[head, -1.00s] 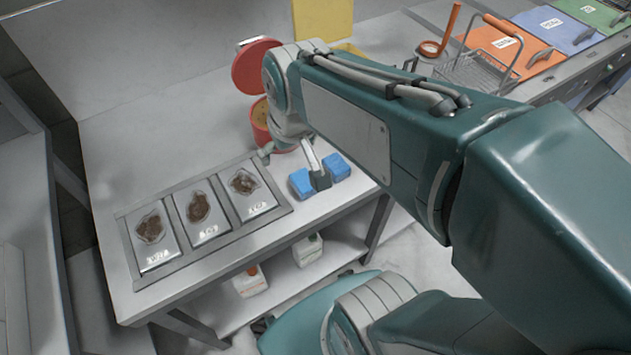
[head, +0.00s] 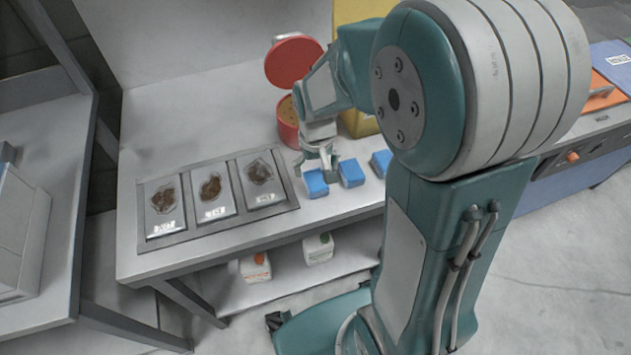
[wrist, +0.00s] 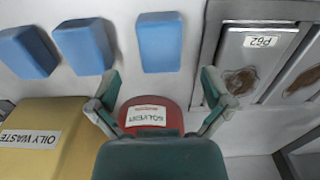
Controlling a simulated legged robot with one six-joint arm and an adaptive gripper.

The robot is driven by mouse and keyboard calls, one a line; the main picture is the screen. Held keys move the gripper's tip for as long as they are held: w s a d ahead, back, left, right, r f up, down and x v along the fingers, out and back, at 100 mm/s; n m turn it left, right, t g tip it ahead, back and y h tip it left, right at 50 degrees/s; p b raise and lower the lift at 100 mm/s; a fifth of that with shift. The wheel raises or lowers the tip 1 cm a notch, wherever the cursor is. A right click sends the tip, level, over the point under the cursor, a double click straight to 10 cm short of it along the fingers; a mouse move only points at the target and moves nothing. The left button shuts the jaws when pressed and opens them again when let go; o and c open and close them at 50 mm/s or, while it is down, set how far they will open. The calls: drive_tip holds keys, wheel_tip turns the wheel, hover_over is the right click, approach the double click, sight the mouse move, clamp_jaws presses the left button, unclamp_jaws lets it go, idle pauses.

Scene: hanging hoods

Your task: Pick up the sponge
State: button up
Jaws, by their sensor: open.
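Three blue sponges lie in a row on the metal table: a left one (head: 315,184), a middle one (head: 351,172) and a right one (head: 381,162). My gripper (head: 319,166) is open and empty, just behind and above the left sponge. In the wrist view my gripper (wrist: 160,78) has its fingers spread wide. The left sponge also shows there (wrist: 160,42), ahead of the gap between the fingertips and apart from them. The middle sponge (wrist: 83,45) and right sponge (wrist: 28,50) lie further left in that view.
A tray with several labelled, stained plates (head: 285,211) sits left of the sponges. A red solvent can (head: 288,122) with a raised lid (head: 294,60) stands behind my gripper. A yellow oily waste bin (wrist: 40,140) is close by. White jugs (head: 318,249) stand on the lower shelf.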

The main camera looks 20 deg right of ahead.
sight(315, 179)
drive_tip(key=f, duration=0.5)
drive_tip(key=shift+w+f, duration=0.2)
drive_tip(key=shift+f, duration=0.15)
drive_tip(key=c, duration=0.9)
